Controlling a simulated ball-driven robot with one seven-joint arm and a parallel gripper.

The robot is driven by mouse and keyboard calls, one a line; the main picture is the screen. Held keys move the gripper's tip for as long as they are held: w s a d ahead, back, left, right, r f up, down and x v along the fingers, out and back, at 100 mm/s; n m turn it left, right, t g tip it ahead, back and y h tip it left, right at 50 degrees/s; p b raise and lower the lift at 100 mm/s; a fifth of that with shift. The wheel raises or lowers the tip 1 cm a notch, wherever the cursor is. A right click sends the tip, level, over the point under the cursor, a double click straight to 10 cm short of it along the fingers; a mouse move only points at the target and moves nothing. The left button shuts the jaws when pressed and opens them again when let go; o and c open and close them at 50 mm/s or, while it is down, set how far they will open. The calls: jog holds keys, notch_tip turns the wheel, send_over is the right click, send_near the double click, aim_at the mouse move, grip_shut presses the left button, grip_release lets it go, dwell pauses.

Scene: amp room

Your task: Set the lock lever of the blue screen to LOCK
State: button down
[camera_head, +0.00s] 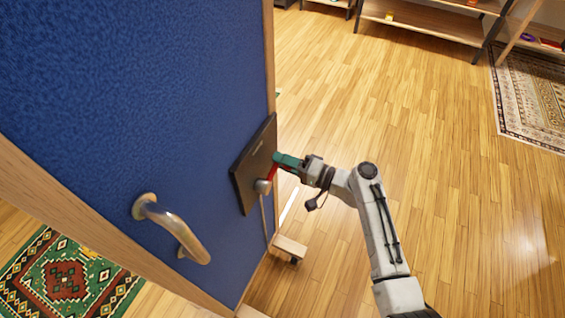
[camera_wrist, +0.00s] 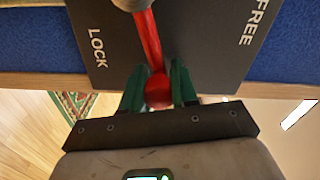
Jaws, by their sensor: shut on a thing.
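The blue screen (camera_head: 120,100) fills the left of the head view, with a dark plate (camera_head: 252,165) near its right edge. In the wrist view the plate (camera_wrist: 205,50) reads LOCK on the left and FREE on the right. The red lock lever (camera_wrist: 150,45) turns on a grey hub (camera_head: 262,186) and points between the two words. My gripper (camera_wrist: 158,92), with green fingers, is shut on the lever's rounded red end. In the head view my gripper (camera_head: 279,163) reaches the plate from the right. The fingers partly hide the lever's end.
A metal handle (camera_head: 178,232) sticks out of the screen, left of the plate. The screen's wooden foot (camera_head: 290,247) stands low by its edge. Patterned rugs lie at bottom left (camera_head: 65,280) and far right (camera_head: 530,95). Shelves (camera_head: 430,22) stand at the back. The wooden floor between is clear.

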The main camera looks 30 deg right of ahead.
jog(key=shift+w+d+f+m+b, duration=0.15)
jog(key=shift+f+m+b, duration=0.2)
jog(key=shift+f+m, duration=0.7)
jog(key=shift+r+m, duration=0.15)
jog(key=shift+m, duration=0.1)
jog(key=c, duration=0.9)
grip_release()
jog(key=shift+o, duration=0.2)
jog(key=b+v, duration=0.1)
jog(key=v, duration=1)
